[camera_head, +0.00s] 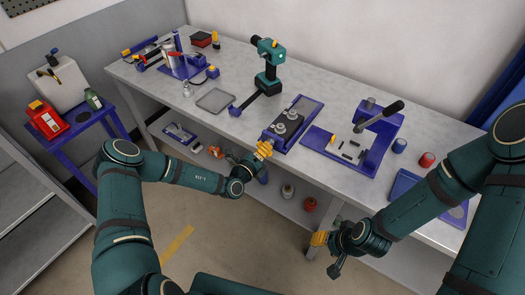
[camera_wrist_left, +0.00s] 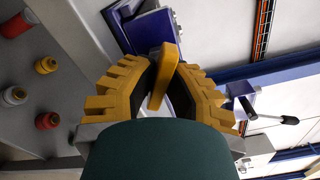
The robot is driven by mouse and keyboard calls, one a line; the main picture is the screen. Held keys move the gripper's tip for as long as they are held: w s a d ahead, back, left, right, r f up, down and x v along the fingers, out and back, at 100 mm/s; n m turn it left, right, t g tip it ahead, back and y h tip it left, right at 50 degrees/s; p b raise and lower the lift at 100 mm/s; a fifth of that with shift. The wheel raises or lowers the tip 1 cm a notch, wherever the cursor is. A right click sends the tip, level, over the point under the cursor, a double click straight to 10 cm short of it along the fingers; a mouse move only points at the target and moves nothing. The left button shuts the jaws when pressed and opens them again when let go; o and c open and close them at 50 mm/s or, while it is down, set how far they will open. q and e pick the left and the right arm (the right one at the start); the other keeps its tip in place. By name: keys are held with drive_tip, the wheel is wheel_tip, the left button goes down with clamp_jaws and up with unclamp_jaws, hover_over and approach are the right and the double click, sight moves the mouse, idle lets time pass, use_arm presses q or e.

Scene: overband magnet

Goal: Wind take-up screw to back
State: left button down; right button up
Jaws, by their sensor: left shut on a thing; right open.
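The blue unit (camera_head: 290,122) with two grey round parts on top stands at the table's front edge in the head view. My left gripper (camera_head: 264,149) is at its front end. In the left wrist view, my left gripper (camera_wrist_left: 160,88) is shut on a yellow bar-shaped handle (camera_wrist_left: 166,62), which I take to be the take-up screw's handle. The handle is tilted between the yellow fingers, in front of a blue part (camera_wrist_left: 152,30). The screw's shaft is hidden. My right gripper (camera_head: 320,239) is open and empty, low in front of the table.
A teal drill (camera_head: 268,65) stands behind the unit, and a grey tray (camera_head: 215,100) lies to its left. A blue press with a black lever (camera_head: 378,135) stands to the right. Several small containers sit on the lower shelf (camera_head: 330,196). The floor in front is clear.

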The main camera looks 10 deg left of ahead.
use_arm(q)
drive_tip(key=shift+n, duration=1.4)
drive_tip(key=shift+p, duration=0.3)
drive_tip(key=shift+n, duration=1.1)
drive_tip(key=c, duration=0.9)
unclamp_jaws()
drive_tip(key=shift+c, duration=0.2)
drive_tip(key=v, duration=1.2)
